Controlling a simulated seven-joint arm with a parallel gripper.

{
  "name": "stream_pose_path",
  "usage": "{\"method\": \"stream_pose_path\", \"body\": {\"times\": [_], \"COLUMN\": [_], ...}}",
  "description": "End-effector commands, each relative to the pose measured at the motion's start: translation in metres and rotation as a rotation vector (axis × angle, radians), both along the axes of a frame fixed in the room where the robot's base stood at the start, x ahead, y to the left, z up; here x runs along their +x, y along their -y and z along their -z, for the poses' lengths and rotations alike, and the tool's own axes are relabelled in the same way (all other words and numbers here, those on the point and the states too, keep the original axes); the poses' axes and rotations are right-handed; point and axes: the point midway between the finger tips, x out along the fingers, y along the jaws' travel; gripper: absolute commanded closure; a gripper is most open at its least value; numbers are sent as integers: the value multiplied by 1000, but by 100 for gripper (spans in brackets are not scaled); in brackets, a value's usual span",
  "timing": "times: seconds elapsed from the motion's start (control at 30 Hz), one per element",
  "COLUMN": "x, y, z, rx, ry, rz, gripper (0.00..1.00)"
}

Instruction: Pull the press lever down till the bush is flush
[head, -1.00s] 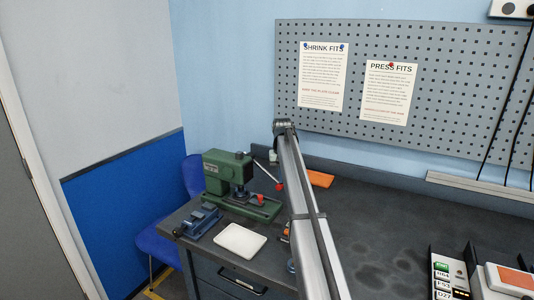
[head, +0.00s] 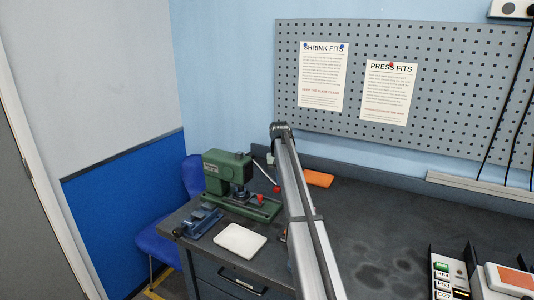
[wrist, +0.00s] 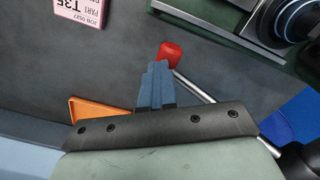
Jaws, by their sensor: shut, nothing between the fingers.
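The green press (head: 227,174) stands at the left end of the bench. Its thin lever (head: 264,174) slants down to the right and ends in a red knob (head: 277,189). In the wrist view the lever rod (wrist: 196,87) runs beside my gripper (wrist: 159,66), with the red knob (wrist: 169,52) right at the fingertips. The fingers are shut with nothing between them; I cannot tell whether they touch the knob. In the head view my gripper is hidden behind my arm. I cannot make out the bush or whether it is flush.
A blue-grey vice-like fixture (head: 203,222) and a white tray (head: 240,239) stand in front of the press. An orange item (head: 318,178) lies behind my arm. A labelled box (head: 442,270) is at the lower right. The bench middle is clear.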

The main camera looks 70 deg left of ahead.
Motion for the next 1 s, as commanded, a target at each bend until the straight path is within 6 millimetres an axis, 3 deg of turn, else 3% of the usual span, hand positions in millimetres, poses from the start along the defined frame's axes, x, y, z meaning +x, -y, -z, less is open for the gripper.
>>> {"method": "stream_pose_path", "body": {"times": [0.37, 1.0], "x": [-5, -6], "y": [-4, -4], "z": [12, 16], "rx": [-7, -10], "ry": [3, 2], "rz": [-1, -1], "gripper": [100, 100]}}
